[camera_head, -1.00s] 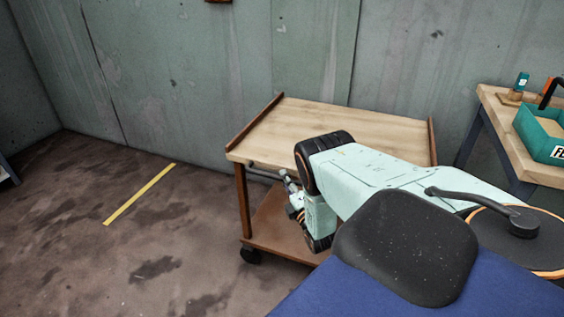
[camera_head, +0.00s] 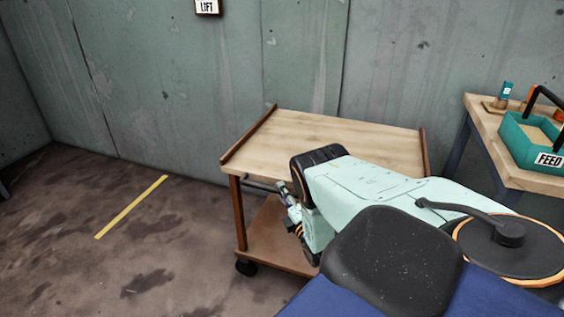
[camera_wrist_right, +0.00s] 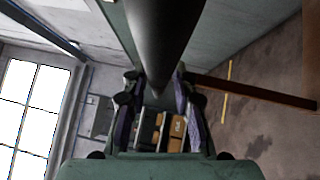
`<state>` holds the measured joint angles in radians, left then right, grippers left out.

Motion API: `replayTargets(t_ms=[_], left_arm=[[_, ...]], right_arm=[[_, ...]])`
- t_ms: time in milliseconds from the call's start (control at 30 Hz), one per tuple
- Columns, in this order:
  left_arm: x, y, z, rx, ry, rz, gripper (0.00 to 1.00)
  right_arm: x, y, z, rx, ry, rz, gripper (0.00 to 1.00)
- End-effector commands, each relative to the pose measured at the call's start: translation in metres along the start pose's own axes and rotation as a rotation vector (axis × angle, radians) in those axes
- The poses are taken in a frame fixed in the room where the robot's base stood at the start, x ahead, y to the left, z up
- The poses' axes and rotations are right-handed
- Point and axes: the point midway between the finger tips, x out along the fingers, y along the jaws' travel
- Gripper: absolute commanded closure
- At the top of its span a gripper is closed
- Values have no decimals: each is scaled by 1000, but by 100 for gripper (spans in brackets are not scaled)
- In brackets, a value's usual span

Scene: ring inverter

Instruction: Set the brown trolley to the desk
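The brown trolley (camera_head: 268,245) has a pale wooden top, brown side rails, a lower shelf and dark wheels. It stands close to the back wall in the head view. Its dark handle bar (camera_head: 262,186) runs along the near side and also fills the top of the right wrist view (camera_wrist_right: 163,40). My right gripper (camera_head: 291,205) is at this bar; in the wrist view its fingers (camera_wrist_right: 160,105) lie on both sides of the bar and appear closed on it. The desk (camera_head: 484,118), with a wooden top, is at the right. My left gripper is not in view.
A yellow floor strip (camera_head: 132,207) lies left of the trolley. The floor at left is clear. A LIFT sign (camera_head: 207,7) hangs on the wall.

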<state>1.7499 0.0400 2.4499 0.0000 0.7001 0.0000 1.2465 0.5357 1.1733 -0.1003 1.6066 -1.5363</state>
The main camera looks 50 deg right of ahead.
Motion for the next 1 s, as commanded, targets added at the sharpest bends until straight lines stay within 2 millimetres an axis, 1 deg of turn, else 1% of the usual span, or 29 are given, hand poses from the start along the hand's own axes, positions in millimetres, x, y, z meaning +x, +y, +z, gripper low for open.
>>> replayTargets(t_ms=[33,100,367,467,567,800,1000], left_arm=[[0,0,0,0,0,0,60],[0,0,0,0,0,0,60],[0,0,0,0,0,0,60],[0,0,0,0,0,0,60],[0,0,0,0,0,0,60],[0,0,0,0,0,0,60],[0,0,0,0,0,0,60]], right_arm=[[1,1,-1,1,1,2,66],[1,1,-1,1,2,3,61],[1,2,-1,2,3,5,61],[-4,1,-1,2,3,3,61],[-16,1,-1,2,3,1,61],[-65,0,-2,1,3,-1,61],[-100,0,-1,0,3,0,61]])
